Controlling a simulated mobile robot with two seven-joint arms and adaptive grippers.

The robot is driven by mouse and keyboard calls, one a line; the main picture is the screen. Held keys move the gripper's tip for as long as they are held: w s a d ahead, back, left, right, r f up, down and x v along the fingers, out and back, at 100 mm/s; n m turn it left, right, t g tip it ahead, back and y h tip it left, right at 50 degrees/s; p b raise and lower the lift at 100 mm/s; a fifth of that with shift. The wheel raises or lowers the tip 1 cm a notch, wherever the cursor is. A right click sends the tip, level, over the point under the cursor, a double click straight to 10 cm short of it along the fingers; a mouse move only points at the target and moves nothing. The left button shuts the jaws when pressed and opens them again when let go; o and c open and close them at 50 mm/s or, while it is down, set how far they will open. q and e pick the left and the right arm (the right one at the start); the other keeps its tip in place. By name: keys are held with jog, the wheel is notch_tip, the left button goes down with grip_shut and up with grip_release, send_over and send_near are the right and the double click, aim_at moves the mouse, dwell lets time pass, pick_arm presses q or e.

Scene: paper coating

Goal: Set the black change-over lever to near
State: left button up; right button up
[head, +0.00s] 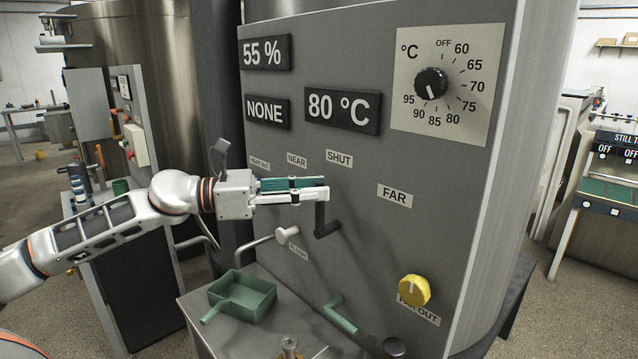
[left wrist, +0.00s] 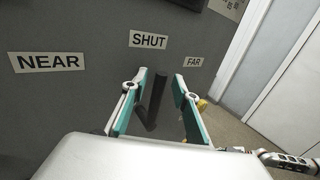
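The black change-over lever (head: 321,221) sits on the grey panel, below the NEAR label (head: 297,160) and the SHUT label (head: 339,158) and left of the FAR label (head: 394,196). My left gripper (head: 322,190) is at the upper part of the lever and hides some of it. In the left wrist view the fingers of my left gripper (left wrist: 160,98) are apart, with the black lever (left wrist: 156,98) standing between them. A gap shows beside the lever, mainly on the right. My right gripper is not in view.
A white-knobbed FLUSH handle (head: 288,233) sticks out below my left gripper. A green scoop (head: 243,293) lies on the ledge. A temperature dial (head: 431,83) is above.

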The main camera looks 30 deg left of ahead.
pick_arm(q)
jog(key=shift+x, duration=0.9)
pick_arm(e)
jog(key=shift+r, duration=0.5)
pick_arm(q)
jog(key=shift+c, duration=0.5)
grip_shut()
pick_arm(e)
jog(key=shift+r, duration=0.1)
